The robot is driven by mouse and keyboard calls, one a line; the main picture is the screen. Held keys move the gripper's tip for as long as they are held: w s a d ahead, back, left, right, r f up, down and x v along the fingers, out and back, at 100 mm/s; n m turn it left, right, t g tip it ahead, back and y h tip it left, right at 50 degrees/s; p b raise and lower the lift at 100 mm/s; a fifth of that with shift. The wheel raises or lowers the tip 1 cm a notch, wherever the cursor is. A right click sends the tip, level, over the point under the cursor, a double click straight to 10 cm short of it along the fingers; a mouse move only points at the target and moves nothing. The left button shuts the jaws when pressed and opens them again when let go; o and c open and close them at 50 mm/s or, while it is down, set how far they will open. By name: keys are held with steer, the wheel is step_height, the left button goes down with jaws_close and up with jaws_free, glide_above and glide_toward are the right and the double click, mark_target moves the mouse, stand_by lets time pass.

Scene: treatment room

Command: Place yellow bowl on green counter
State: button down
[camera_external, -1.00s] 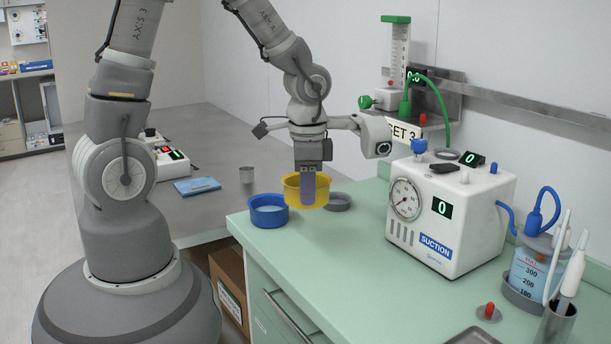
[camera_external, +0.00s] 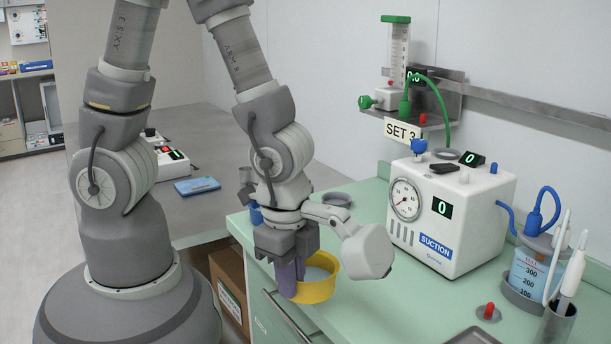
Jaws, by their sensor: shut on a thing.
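The yellow bowl (camera_external: 318,290) is at the front edge of the green counter (camera_external: 400,312), left of the suction machine. My gripper (camera_external: 290,280) is shut on the bowl's left rim, and its fingers hide part of that side. The bowl looks upright. Whether its base touches the counter or hangs just above it, I cannot tell. The blue bowl (camera_external: 256,214) is mostly hidden behind my arm, farther back on the counter.
The suction machine (camera_external: 455,215) stands to the right on the counter, with a canister (camera_external: 527,270) beside it. A grey dish (camera_external: 337,200) sits behind my gripper. A small red-topped item (camera_external: 488,311) is front right. Clear counter lies between the bowl and the machine.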

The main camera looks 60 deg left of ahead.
steer(key=shift+w+d+r+p, duration=0.35)
steer(key=shift+w+d+p, duration=0.4)
steer(key=shift+p, duration=1.6)
steer(key=w+d, duration=0.2)
steer(key=w, duration=0.1)
steer(key=w+d+f+b, duration=0.1)
steer(key=w+d, duration=0.2)
steer(key=w, duration=0.1)
steer(key=w+d+f+b, duration=0.1)
steer(key=w+d, duration=0.2)
steer(key=w, duration=0.1)
steer(key=shift+w+d+f, duration=0.1)
steer(key=shift+w+f, duration=0.1)
step_height(320, 180, down, 4)
steer(key=shift+r+b, duration=0.15)
steer(key=shift+b, duration=0.55)
steer(key=shift+r, duration=0.15)
steer(key=c, duration=1.2)
jaws_free()
